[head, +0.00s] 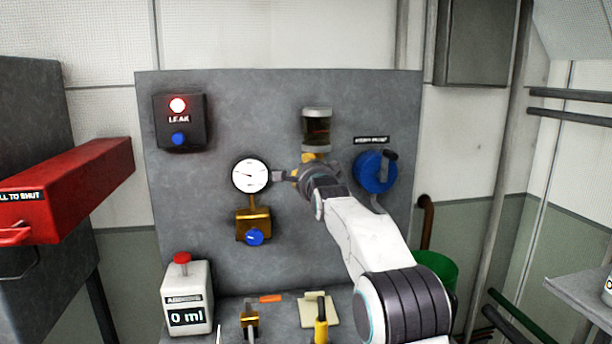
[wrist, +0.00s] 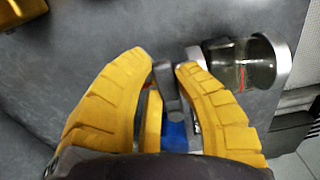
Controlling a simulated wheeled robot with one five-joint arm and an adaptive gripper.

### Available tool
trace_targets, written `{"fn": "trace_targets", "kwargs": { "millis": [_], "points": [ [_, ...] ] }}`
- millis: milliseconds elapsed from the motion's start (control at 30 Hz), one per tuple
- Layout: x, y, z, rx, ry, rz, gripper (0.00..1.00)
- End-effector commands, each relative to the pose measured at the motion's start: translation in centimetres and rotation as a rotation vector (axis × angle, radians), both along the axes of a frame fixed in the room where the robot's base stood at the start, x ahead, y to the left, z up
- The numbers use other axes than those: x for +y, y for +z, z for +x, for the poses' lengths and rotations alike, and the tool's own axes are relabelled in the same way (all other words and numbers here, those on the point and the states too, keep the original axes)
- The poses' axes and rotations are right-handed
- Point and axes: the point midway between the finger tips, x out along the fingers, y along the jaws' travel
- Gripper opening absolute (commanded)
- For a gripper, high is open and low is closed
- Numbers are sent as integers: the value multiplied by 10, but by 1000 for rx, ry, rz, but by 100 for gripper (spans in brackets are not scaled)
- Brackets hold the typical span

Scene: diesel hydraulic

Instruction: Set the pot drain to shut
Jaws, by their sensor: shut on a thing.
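The glass pot (head: 317,127) with dark liquid hangs on the grey panel in the head view. It also shows at the right of the wrist view (wrist: 245,62). My gripper (head: 303,168) is just below the pot and hides its underside in the head view. In the wrist view, my gripper's yellow fingers (wrist: 167,69) are shut on a grey lever (wrist: 165,82), which looks like the pot drain's handle. A blue part (wrist: 175,135) shows behind it between the fingers. The drain's exact setting cannot be read.
Left on the panel are a leak box (head: 181,122) with a lit red lamp, a gauge (head: 250,175) and a brass valve (head: 253,225). A blue valve (head: 374,173) sits close right of my arm. A white dispenser (head: 187,300) reading 0 ml and a red box (head: 75,185) stand left.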

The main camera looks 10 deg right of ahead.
Motion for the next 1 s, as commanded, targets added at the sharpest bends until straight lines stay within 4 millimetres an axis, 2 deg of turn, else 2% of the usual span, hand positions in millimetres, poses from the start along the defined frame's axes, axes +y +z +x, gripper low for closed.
{"fn": "trace_targets", "kwargs": {
  "millis": [533,567,833,1000],
  "points": [
    [-1,2,0,-1,-2,30,0],
    [-1,2,0,-1,-2,30,29],
    [-1,2,0,0,-1,29,53],
    [0,1,0,0,-1,28,53]
  ]
}}
